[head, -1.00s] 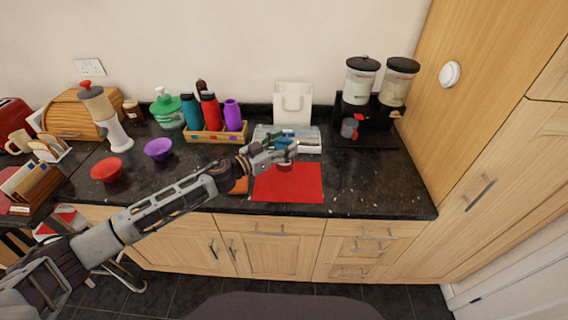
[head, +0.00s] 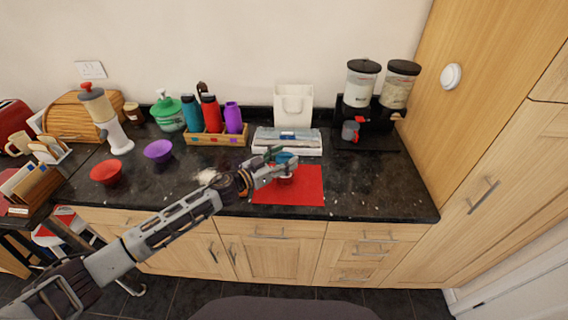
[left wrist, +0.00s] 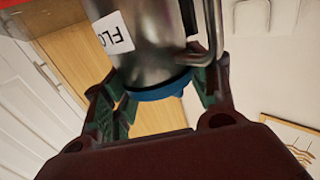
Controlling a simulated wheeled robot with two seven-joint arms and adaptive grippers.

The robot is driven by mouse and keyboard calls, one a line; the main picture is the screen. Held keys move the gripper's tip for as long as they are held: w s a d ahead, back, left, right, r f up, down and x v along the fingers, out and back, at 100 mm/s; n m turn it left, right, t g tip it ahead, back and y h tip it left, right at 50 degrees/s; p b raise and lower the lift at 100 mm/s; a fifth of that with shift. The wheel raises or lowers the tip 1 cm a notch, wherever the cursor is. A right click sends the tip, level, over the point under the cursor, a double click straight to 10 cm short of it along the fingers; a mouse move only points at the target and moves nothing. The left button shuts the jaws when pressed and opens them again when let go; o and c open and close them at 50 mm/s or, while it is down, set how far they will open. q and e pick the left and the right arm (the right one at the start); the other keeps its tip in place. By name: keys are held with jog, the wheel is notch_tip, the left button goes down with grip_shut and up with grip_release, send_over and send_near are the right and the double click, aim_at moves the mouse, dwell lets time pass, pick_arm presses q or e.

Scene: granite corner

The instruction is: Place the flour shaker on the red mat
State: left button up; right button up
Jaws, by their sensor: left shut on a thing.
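The flour shaker (left wrist: 150,45) is a shiny metal can with a handle, a blue top and a white label reading "FLO", upside down in the left wrist view. My left gripper (head: 286,166) is shut on it; the fingers (left wrist: 165,88) lie on both sides near the blue top. In the head view the shaker's blue top (head: 284,157) shows between the fingers, and the body is mostly hidden. The red mat (head: 300,188) lies flat at the counter's front. The shaker is over the mat's back left part; I cannot tell whether it touches. My right gripper is out of view.
A white boxed roll dispenser (head: 300,148) lies just behind the mat, with a white bag (head: 293,104) behind it.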

pick_arm(q)
jog(key=shift+f, duration=1.05)
jog(key=shift+f, duration=0.1)
jog(key=o, duration=1.4)
jog(key=shift+o, duration=0.2)
jog(key=shift+a, duration=0.1)
